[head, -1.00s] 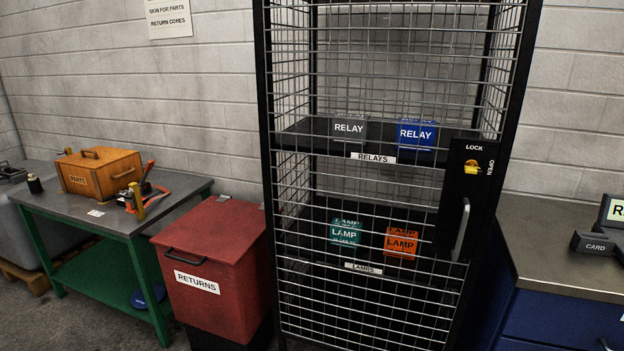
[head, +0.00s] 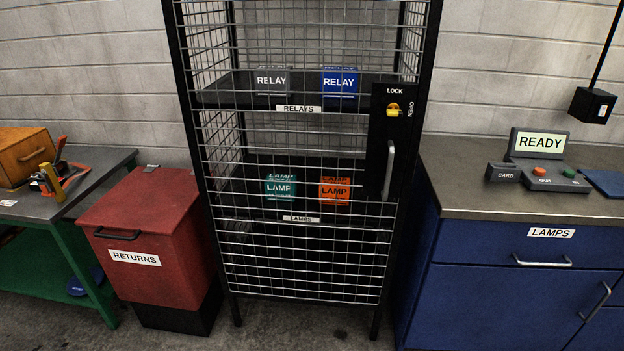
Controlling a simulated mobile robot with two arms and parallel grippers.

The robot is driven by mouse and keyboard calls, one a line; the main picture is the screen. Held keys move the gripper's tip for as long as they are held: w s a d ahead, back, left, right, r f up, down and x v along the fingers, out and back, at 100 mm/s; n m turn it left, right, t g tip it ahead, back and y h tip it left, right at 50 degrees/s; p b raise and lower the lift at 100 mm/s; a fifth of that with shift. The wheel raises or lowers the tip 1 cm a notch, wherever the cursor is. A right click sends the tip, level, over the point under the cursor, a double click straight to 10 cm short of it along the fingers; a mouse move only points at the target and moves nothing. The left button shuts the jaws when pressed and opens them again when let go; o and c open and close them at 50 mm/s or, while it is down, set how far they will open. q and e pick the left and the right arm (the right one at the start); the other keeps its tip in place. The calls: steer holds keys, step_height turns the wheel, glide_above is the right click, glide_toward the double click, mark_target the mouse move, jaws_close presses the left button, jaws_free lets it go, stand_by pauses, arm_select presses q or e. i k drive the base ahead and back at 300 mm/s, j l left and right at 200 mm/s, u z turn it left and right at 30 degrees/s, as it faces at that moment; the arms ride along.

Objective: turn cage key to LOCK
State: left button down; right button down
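The yellow cage key (head: 393,110) sits in the black lock plate (head: 399,140) on the right side of the cage door. LOCK is printed above the key and OPEN to its right. The key's grip looks roughly horizontal, pointing toward the OPEN side, but it is small in the picture. The black wire cage (head: 236,190) stands against the wall, and its door looks closed. A grey vertical handle (head: 388,170) is below the key. Neither of my grippers shows in the head view.
Inside the cage are relay boxes (head: 339,84) and lamp boxes (head: 335,190). A red RETURNS bin (head: 145,225) and a green-legged table (head: 100,170) stand left. A blue cabinet (head: 500,250) with a READY device (head: 540,170) stands right. Floor shows in front of the cage.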

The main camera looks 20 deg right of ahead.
mark_target(392, 112)
steer(key=z, duration=1.4)
